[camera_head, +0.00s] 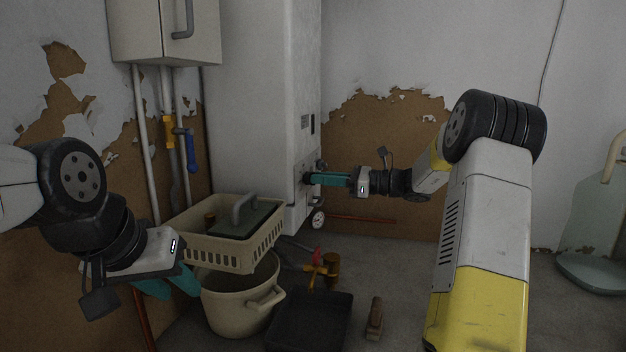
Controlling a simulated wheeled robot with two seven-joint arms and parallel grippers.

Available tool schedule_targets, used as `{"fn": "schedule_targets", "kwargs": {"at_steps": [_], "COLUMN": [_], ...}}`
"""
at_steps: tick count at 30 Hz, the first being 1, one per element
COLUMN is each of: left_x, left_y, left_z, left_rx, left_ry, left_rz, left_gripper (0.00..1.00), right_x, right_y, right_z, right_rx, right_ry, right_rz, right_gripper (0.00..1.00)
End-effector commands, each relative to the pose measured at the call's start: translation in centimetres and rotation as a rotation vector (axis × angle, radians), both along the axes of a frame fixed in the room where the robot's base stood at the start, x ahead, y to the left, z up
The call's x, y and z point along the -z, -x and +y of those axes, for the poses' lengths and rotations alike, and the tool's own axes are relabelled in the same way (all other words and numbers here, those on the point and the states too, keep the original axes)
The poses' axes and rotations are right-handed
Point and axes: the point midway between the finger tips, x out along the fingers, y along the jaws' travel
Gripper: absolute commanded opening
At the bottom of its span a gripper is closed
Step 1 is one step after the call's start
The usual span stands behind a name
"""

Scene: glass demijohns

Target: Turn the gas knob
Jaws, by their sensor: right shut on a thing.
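A tall white boiler-like cabinet (248,110) stands against the back wall. Small dark knobs (321,165) show on its right-hand face. My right gripper (312,179), with teal fingers, reaches in from the right and is shut on a dark gas knob (306,178) on that face. The fingertips mostly hide the knob, so its turn angle cannot be seen. My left gripper (172,284) hangs at the lower left, its teal fingers pointing down beside the cream bucket, and its opening is partly hidden.
A cream basket (216,249) sits over a cream bucket (230,309) below the cabinet. A black tray (308,325), a brush-like block (375,318) and an orange-handled tool (318,270) lie on the floor. Pipes with a yellow handle (168,131) and a blue handle (190,150) run down the left wall.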

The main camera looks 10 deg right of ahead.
Motion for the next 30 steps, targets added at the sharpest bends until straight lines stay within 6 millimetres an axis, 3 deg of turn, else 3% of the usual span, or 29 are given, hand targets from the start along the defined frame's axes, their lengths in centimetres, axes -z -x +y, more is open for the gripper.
{"fn": "schedule_targets", "kwargs": {"at_steps": [21, 22, 25, 30], "left_x": [0.00, 0.00, 0.00, 0.00], "left_y": [0.00, 0.00, 0.00, 0.00], "left_z": [0.00, 0.00, 0.00, 0.00], "left_rx": [0.000, 0.000, 0.000, 0.000], "left_ry": [0.000, 0.000, 0.000, 0.000], "left_rz": [0.000, 0.000, 0.000, 0.000], "left_gripper": [0.35, 0.35, 0.35, 0.35], "right_x": [0.04, 0.03, 0.04, 0.03], "right_y": [-0.05, -0.06, -0.06, -0.04], "right_z": [-0.06, -0.07, -0.06, -0.04], "right_rx": [0.002, 0.002, 0.001, 0.001], "right_ry": [-0.033, -0.033, -0.034, -0.033], "right_rz": [0.081, 0.081, 0.080, 0.079], "right_gripper": [0.00, 0.12, 0.32, 0.32]}}
